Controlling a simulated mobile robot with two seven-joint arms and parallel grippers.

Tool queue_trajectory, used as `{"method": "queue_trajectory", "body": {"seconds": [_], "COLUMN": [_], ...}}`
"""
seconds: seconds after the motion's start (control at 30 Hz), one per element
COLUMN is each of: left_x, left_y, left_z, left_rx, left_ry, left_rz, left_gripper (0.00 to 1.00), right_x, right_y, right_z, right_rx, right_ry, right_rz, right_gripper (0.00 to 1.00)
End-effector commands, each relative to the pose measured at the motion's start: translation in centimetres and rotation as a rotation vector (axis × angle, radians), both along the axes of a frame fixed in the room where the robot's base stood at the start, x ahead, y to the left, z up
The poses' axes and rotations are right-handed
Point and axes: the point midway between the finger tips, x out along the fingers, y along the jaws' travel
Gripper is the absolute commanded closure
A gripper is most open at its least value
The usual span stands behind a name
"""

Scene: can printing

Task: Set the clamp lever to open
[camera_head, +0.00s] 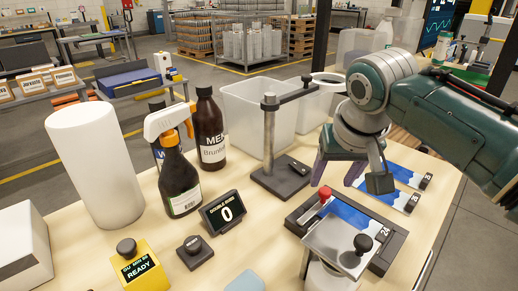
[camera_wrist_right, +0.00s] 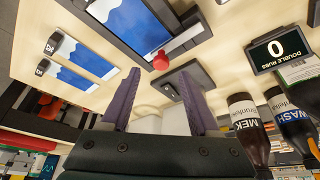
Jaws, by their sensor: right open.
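The clamp lever shows as a red ball knob (camera_head: 325,193) at the back left edge of a dark fixture (camera_head: 392,246). The fixture holds a blue-and-white panel (camera_head: 350,215) and a metal plate with a black knob (camera_head: 362,243). My right gripper (camera_head: 336,175) is above and just behind the red knob, with its purple fingers apart and empty. In the right wrist view the red knob (camera_wrist_right: 160,60) lies just beyond the gap between the fingertips (camera_wrist_right: 161,76). The knob looks untouched; its lever arm is mostly hidden.
A black stand (camera_head: 270,140) with a ring arm rises left of my right gripper. A counter display (camera_head: 223,212) reading 0, a spray bottle (camera_head: 178,180) and a brown bottle (camera_head: 210,130) stand farther left. Two more blue-and-white panels (camera_head: 400,196) lie to the right.

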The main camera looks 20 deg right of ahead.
Motion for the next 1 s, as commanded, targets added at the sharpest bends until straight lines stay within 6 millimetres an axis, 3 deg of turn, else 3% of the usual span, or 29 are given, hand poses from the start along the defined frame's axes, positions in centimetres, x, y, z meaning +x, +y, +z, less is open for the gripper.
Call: {"method": "queue_trajectory", "body": {"seconds": [0.1, 0.23, 0.67, 1.0], "left_x": [0.0, 0.0, 0.0, -0.1], "left_y": [-0.1, -0.1, 0.0, 0.2], "left_z": [-0.9, -1.5, -1.7, -1.7], "left_rx": [-0.004, -0.004, 0.0, 0.008], "left_ry": [0.002, 0.002, 0.002, 0.002], "left_rz": [0.003, 0.003, 0.002, -0.003], "left_gripper": [0.28, 0.28, 0.28, 0.28], "right_x": [0.7, 1.2, 1.5, 1.5], "right_y": [-0.2, -0.4, -0.5, -0.6], "right_z": [-2.0, -3.3, -3.9, -3.9], "right_rx": [0.0, 0.001, 0.0, 0.0], "right_ry": [0.001, 0.0, -0.001, -0.001], "right_rz": [0.0, 0.001, 0.002, 0.002], "right_gripper": [0.39, 0.39, 0.39, 0.77]}}
